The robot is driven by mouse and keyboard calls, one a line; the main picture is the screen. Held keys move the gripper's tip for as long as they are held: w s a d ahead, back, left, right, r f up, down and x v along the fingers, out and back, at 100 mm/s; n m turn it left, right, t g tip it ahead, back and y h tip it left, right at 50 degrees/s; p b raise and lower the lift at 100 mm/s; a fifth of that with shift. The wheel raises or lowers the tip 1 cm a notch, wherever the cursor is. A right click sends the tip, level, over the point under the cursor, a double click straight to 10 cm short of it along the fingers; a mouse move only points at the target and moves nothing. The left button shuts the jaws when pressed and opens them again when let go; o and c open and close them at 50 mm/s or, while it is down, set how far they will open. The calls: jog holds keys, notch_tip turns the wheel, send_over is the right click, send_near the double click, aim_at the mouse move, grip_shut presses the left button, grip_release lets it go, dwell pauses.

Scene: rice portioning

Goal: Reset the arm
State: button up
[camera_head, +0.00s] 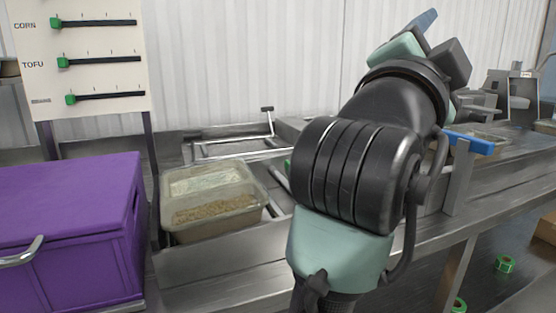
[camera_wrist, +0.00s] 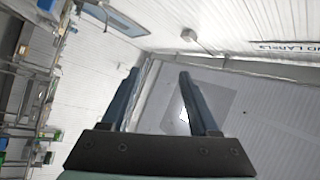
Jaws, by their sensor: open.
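My arm rises through the middle right of the head view, over the metal counter (camera_head: 215,292). My gripper (camera_head: 430,20) is raised at the top, with only part of it showing behind the wrist. In the wrist view my gripper (camera_wrist: 160,75) shows two blue fingers held apart with nothing between them. That view looks up toward the ceiling and walls, tilted. A clear tub (camera_head: 212,228) with grainy brown contents stands on the counter left of my arm, apart from the gripper.
A purple chest (camera_head: 70,230) with a metal handle stands at the left. A board (camera_head: 80,60) with green sliders stands behind it. A blue-topped bracket (camera_head: 470,143) and machines (camera_head: 512,95) are at the right. Green rolls (camera_head: 505,263) lie low at the right.

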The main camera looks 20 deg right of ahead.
jog(key=s+a+n+t+y, duration=0.3)
jog(key=a+n+t+y, duration=0.4)
jog(key=a+n+y, duration=0.5)
jog(key=s+a+n+t+y, duration=0.2)
jog(key=a+n+t+y, duration=0.3)
jog(key=a+n+t, duration=0.75)
jog(key=a+r+g+p, duration=0.2)
jog(key=r+p, duration=1.2)
jog(key=s+a+r+m+g+y+p, duration=0.1)
jog(key=a+r+g+p, duration=0.1)
jog(key=r+p, duration=1.2)
jog(key=shift+a+r+p, duration=0.2)
jog(key=shift+r+p, duration=0.1)
jog(key=shift+r, duration=0.45)
